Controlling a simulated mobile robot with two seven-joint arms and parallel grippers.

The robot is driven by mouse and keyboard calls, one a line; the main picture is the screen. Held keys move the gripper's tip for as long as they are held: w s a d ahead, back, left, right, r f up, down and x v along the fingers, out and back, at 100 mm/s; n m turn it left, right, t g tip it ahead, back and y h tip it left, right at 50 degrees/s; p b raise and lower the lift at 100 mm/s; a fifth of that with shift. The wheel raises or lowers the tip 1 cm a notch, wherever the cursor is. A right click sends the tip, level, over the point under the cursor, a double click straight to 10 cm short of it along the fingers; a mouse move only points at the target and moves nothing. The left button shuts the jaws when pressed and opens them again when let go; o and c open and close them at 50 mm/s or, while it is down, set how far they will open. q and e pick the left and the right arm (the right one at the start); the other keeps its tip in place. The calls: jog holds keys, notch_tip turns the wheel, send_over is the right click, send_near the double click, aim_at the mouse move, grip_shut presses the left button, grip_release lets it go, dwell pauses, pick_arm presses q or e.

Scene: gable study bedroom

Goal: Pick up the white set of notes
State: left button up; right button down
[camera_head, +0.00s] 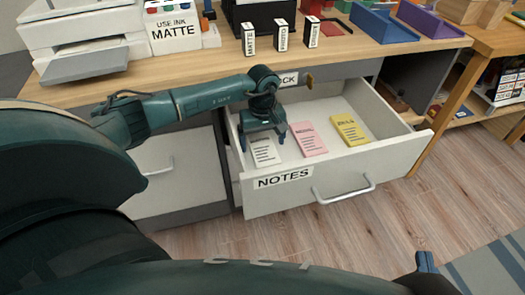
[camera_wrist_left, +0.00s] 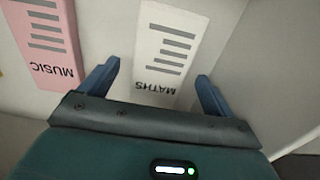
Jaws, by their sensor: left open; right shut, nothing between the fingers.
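The white set of notes (camera_head: 265,153), marked MATHS in the left wrist view (camera_wrist_left: 163,57), lies flat at the left end of an open drawer (camera_head: 345,190) labelled NOTES. My left gripper (camera_head: 263,142) is open above it, pointing down. In the left wrist view my left gripper's fingers (camera_wrist_left: 157,75) stand apart on either side of the notes' near end, with nothing gripped. Whether the fingers touch the drawer floor is unclear. My right gripper (camera_head: 425,262) is shut and empty at the bottom right, over the floor.
A pink set of notes (camera_head: 308,139), marked MUSIC, lies beside the white one, with a yellow set (camera_head: 350,130) further right. The drawer's side wall (camera_wrist_left: 270,75) runs close to the left gripper. The desk top (camera_head: 210,75) with ink boxes (camera_head: 282,36) overhangs behind.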

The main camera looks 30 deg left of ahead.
pick_arm(q)
jog(key=shift+f, duration=0.65)
jog(key=shift+c, duration=0.4)
jog(key=c, duration=1)
